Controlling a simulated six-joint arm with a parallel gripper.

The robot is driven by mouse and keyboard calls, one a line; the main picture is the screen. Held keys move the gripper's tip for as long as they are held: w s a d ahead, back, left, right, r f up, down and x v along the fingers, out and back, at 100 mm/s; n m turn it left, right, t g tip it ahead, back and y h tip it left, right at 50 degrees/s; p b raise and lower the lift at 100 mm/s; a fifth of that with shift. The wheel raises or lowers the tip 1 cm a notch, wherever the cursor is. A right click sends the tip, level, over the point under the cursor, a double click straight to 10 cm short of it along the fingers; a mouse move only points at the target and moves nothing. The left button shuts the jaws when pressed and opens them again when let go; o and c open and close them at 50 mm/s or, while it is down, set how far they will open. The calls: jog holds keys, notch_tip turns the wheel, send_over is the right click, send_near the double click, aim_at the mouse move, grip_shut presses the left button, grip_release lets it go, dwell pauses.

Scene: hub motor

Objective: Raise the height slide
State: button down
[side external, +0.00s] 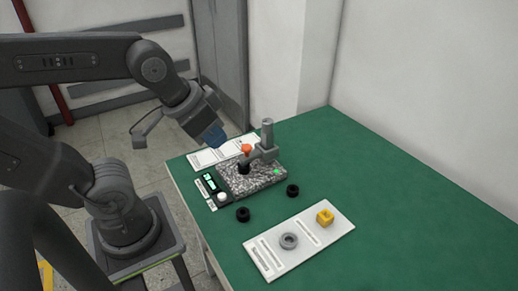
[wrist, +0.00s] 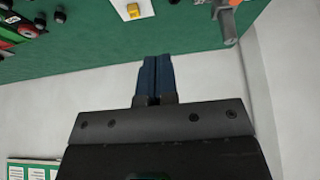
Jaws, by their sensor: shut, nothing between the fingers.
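The height gauge stands on a speckled granite base (side external: 252,180) near the left edge of the green table. Its grey upright post (side external: 267,134) carries a grey arm, the height slide (side external: 262,155), low on the post, with an orange knob (side external: 246,149) beside it. In the wrist view the grey post (wrist: 228,24) shows at the top right, partly cut off. My gripper (side external: 216,138) is above and to the left of the gauge, apart from it. Its blue fingers (wrist: 156,62) are together with nothing between them.
A white tray (side external: 262,262) with a grey ring (side external: 289,241) and a yellow block (side external: 325,217) lies in front. The table's right side is clear.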

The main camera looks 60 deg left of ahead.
aim_at(246, 146)
jog(key=c, duration=1.8)
grip_release()
jog(key=shift+c, duration=0.2)
jog(key=shift+o, duration=0.7)
jog(key=o, duration=0.8)
jog(key=w+a+n+g, duration=0.1)
jog(key=w+a, duration=0.1)
jog(key=w, duration=0.1)
jog(key=w+a+n+g, duration=0.1)
jog(key=w+a+n, duration=0.1)
jog(key=w+a, duration=0.1)
jog(key=w+a+n+g, duration=0.1)
jog(key=w+a, duration=0.1)
jog(key=w, duration=0.1)
jog(key=shift+w+a+f+n+y, duration=0.2)
jog(key=shift+w+n+y, duration=0.1)
jog(key=shift+n, duration=0.1)
jog(key=shift+c, duration=0.2)
jog(key=shift+o, duration=0.8)
jog(key=w+a+f+n+g, duration=0.2)
jog(key=w+a+f+n, duration=0.2)
jog(key=a, duration=0.5)
jog(key=shift+w+f+g, duration=0.3)
jog(key=shift+w, duration=0.7)
jog(key=f, duration=1.4)
jog(key=shift+w+a+f, duration=0.1)
jog(key=shift+a, duration=0.15)
jog(key=shift+c, duration=0.2)
grip_shut()
